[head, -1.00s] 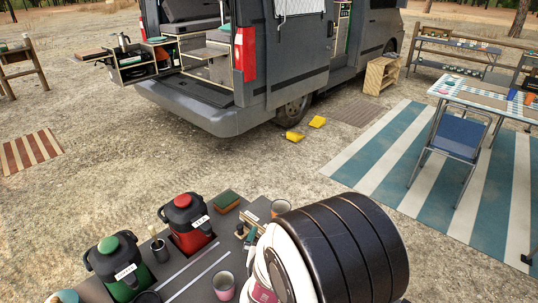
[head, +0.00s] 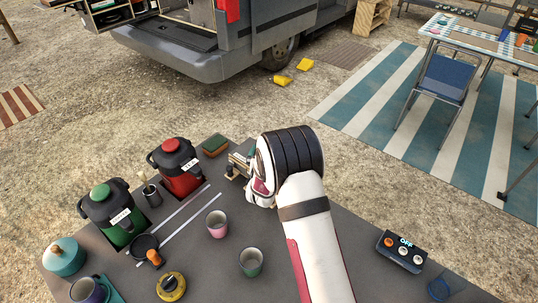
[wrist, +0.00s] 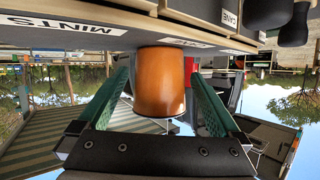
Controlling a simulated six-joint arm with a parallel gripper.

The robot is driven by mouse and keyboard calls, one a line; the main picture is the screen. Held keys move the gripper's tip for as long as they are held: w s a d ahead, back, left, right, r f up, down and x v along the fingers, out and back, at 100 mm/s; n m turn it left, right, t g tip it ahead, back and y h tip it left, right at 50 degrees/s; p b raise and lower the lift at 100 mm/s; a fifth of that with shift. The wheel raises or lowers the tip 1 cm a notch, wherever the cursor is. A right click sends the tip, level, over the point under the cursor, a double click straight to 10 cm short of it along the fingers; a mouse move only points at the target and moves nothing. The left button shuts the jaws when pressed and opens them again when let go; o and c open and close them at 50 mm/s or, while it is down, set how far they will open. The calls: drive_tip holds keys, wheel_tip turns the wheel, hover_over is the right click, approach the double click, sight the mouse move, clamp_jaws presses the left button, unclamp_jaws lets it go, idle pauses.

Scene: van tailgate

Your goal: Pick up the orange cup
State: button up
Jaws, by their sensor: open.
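The orange cup (wrist: 160,85) shows large in the wrist view, whose picture is upside down.
A label reading MINTS (wrist: 66,26) is near the cup. A red dispenser (head: 180,168), a green dispenser (head: 113,212), a pink cup (head: 217,224), a green cup (head: 251,262) and a sponge (head: 215,145) stand left of my arm. A control box (head: 403,250) is at right.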

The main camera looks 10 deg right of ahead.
drive_tip(key=c, duration=1.4)
